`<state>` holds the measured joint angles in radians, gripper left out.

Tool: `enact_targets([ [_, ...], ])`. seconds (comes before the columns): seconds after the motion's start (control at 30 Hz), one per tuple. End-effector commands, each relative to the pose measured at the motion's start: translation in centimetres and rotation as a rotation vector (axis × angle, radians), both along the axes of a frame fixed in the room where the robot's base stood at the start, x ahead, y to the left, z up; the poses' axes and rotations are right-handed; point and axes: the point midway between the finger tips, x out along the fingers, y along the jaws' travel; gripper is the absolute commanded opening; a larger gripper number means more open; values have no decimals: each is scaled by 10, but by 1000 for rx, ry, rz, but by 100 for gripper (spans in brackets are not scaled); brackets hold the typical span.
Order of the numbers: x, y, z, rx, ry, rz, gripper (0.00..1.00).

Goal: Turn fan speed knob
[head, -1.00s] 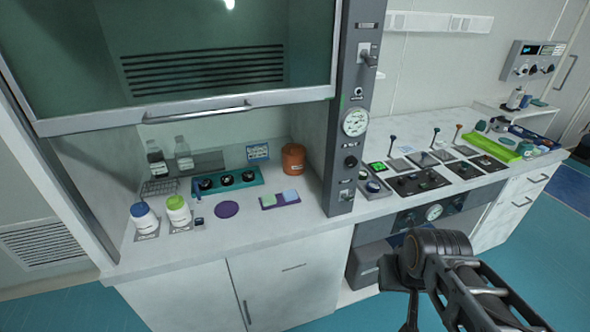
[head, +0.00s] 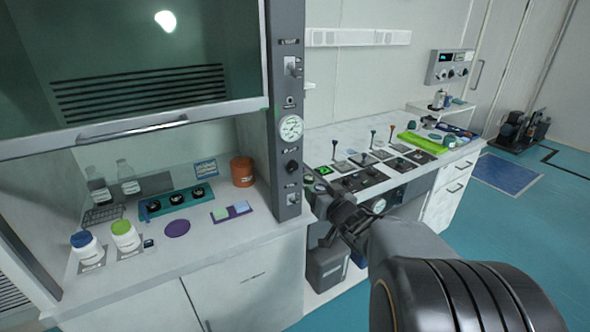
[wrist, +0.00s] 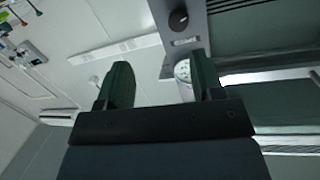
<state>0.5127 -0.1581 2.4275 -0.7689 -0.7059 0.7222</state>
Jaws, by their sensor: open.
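A dark round knob (head: 292,166) sits on the grey control column (head: 285,110) of the fume hood, below a round white gauge (head: 291,128). Its label is too small to read, so I cannot confirm it is the fan speed knob. In the wrist view a dark knob (wrist: 179,20) shows beyond the fingers, with the gauge (wrist: 183,70) partly behind the right finger. My gripper (wrist: 162,68) is open and empty, its two fingers spread apart. In the head view my gripper (head: 338,205) is small and dark, right of and below the knob, apart from it.
The hood's raised glass sash (head: 150,60) is left of the column. Bottles (head: 125,236) and a brown jar (head: 242,171) stand on the hood counter. A lever panel (head: 365,178) and green tray (head: 423,143) lie on the right bench. Open floor (head: 480,240) lies at right.

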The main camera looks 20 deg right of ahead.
Motion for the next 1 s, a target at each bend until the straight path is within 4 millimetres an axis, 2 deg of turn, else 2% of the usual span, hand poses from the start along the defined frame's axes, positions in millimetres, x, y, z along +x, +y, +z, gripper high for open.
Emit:
enact_targets([
  [0.23, -1, 0, 4, 78, -111, 125, 61],
  [0.37, 8, 2, 6, 92, -128, 150, 61],
  [0.8, 88, 12, 7, 93, -128, 151, 61],
  [1.0, 116, 15, 7, 92, -128, 150, 61],
])
